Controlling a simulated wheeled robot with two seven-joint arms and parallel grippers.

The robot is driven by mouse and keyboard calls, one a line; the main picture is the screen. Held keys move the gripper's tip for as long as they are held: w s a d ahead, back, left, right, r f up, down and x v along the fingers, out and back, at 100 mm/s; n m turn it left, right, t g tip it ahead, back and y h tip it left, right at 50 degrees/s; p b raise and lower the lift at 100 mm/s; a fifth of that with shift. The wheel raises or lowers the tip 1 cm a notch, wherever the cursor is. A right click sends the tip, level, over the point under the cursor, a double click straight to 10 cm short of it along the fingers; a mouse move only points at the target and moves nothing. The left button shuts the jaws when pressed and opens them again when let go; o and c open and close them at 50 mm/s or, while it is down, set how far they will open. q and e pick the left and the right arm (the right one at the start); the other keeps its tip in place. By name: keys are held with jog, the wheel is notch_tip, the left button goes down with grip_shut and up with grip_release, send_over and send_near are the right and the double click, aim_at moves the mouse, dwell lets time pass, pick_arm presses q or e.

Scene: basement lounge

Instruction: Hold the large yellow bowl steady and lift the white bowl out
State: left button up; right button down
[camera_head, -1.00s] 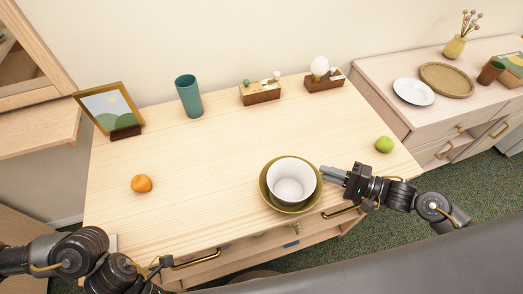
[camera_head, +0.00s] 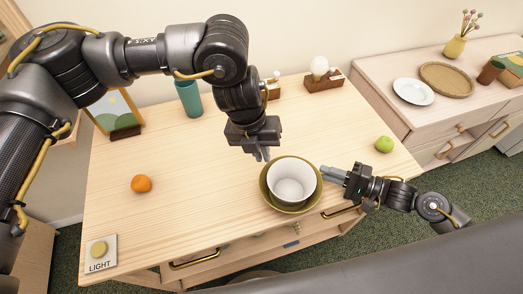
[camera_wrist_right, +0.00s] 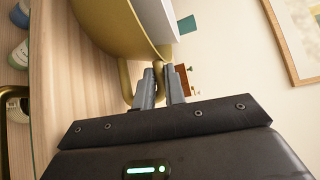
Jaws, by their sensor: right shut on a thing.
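The white bowl (camera_head: 292,182) sits inside the large olive-yellow bowl (camera_head: 268,200) near the table's front edge. My right gripper (camera_head: 327,172) is at the yellow bowl's right side. The white bowl (camera_wrist_right: 155,18) shows beyond the rim there. My left gripper (camera_head: 262,155) points down just behind and left of the bowls, apparently empty. Its fingers are seen nearly edge-on, so their opening is unclear.
An orange (camera_head: 141,184) lies at the left and a green apple (camera_head: 384,144) at the right. A teal cup (camera_head: 189,98), a picture frame (camera_head: 122,115) and a wooden block with a bulb (camera_head: 323,78) stand at the back. A LIGHT plate (camera_head: 100,252) lies front left.

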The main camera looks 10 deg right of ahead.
aim_at(271, 178)
pick_arm(q)
jog(key=x, duration=1.2)
grip_shut()
jog(key=shift+r, duration=0.1)
jog(key=shift+s+d+r+v, duration=0.1)
jog(key=shift+d+v, duration=0.25)
jog(key=shift+v, duration=1.45)
jog(key=shift+s+d+r+v, duration=0.15)
jog(key=shift+d+v, duration=0.2)
jog(key=shift+v, duration=1.4)
jog(key=shift+s+d+v, duration=0.1)
jog(key=shift+d+v, duration=0.2)
jog(key=shift+v, duration=1.5)
jog(key=shift+d, duration=0.1)
pick_arm(e)
jog(key=c, duration=1.4)
grip_release()
